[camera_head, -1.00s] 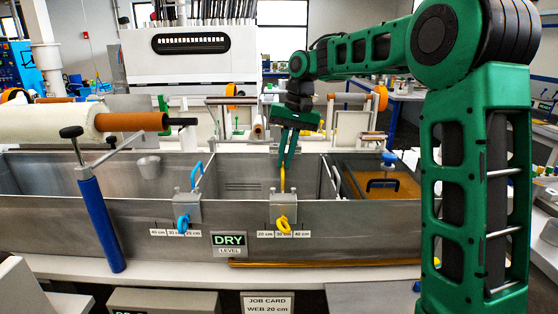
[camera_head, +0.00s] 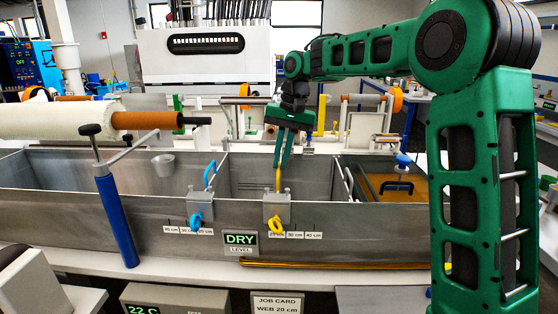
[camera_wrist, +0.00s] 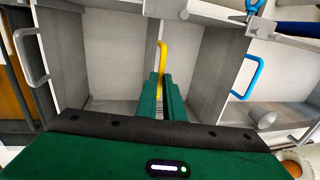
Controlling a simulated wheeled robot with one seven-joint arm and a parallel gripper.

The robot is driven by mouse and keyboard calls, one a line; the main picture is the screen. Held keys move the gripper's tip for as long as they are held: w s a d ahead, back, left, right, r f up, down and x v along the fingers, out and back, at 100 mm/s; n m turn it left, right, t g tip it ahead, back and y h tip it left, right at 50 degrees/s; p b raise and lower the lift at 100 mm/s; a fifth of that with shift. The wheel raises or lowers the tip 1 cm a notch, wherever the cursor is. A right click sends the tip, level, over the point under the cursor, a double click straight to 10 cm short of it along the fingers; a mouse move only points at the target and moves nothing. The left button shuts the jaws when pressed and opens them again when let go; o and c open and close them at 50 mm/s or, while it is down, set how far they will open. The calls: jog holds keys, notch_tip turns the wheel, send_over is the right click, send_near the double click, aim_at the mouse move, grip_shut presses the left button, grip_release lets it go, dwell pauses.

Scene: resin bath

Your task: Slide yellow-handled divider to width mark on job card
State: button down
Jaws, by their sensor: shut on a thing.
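The yellow-handled divider crosses the steel bath. Its yellow handle (camera_head: 278,179) stands up between the fingers of my gripper (camera_head: 282,160), which is shut on it. In the wrist view, the yellow handle (camera_wrist: 162,55) rises just beyond the fingertips (camera_wrist: 165,85). The divider's grey clamp (camera_head: 277,209) and yellow knob (camera_head: 275,225) sit on the front wall. The knob hangs over the 20 cm label at the left end of the scale (camera_head: 300,235), left of 30 cm. The job card (camera_head: 276,305) reads "WEB 20 cm".
A blue-handled divider (camera_head: 209,175) with a blue knob (camera_head: 195,220) stands to the left. A DRY level sign (camera_head: 240,240) is on the front wall (camera_head: 350,230). A black handle (camera_head: 397,187) lies at the right compartment. A blue post (camera_head: 117,220) stands at the front left.

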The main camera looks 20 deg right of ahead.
jog(key=c, duration=1.9)
grip_release()
jog(key=shift+w+a+r, duration=0.1)
jog(key=shift+w+a, duration=0.05)
jog(key=shift+a, duration=0.25)
jog(key=shift+d, duration=0.1)
notch_tip(320, 180, up, 10)
jog(key=d, duration=0.2)
jog(key=shift+s+r, duration=0.2)
jog(key=shift+s, duration=0.1)
jog(key=shift+s+f, duration=0.1)
jog(key=s+d+f+m, duration=0.1)
jog(key=s+d+f, duration=0.5)
jog(key=s, duration=0.7)
jog(key=s+d+f+m+h, duration=0.1)
jog(key=s+d+f, duration=0.5)
jog(key=s, duration=0.8)
jog(key=s+d+f+h, duration=0.1)
jog(key=s+d+f, duration=0.5)
jog(key=s+f, duration=0.4)
jog(key=s, duration=0.4)
jog(key=shift+s+d+m+g, duration=0.15)
jog(key=shift+d+m+g, duration=0.15)
jog(key=shift+d+m, duration=0.1)
